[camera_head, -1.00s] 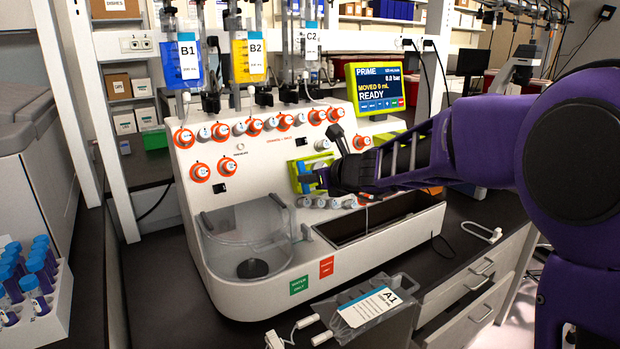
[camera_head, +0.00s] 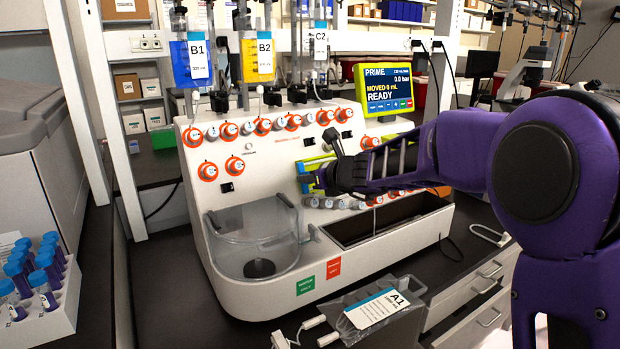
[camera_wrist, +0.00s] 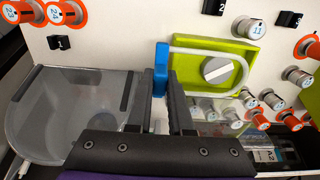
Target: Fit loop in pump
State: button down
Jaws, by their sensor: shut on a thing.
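The pump is a lime-green housing with a grey knob-like rotor (camera_wrist: 217,70) on the machine's front panel. The white tube loop (camera_wrist: 205,43) runs around the rotor in the wrist view, in front of the green housing (camera_wrist: 182,55). I cannot tell whether it is pressed fully in. A blue block (camera_wrist: 160,62) sits at the loop's left end. My gripper (camera_wrist: 162,98) is shut on this blue block, at the housing's left edge. In the head view, my gripper (camera_head: 325,178) covers much of the green housing (camera_head: 305,166).
Numbered knobs (camera_wrist: 248,29) surround the pump. A clear basin (camera_head: 255,240) lies below left and an open trough (camera_head: 385,222) below right. Another white loop-shaped piece (camera_head: 490,235) lies on the counter at right.

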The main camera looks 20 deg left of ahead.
jog(key=shift+w+a+f, duration=0.1)
jog(key=shift+w+a, duration=0.05)
jog(key=shift+w+a+f, duration=0.15)
jog(key=shift+w+a, duration=0.1)
jog(key=shift+a, duration=0.05)
jog(key=shift+w+a+f, duration=0.25)
jog(key=shift+w+a, duration=0.1)
jog(key=shift+a, duration=0.05)
dwell(0.7)
jog(key=c, duration=0.7)
grip_release()
jog(key=shift+c, duration=0.2)
jog(key=shift+d, duration=0.1)
jog(key=p+v, duration=0.1)
jog(key=v, duration=1.6)
jog(key=shift+s+r, duration=0.1)
jog(key=shift+r, duration=0.05)
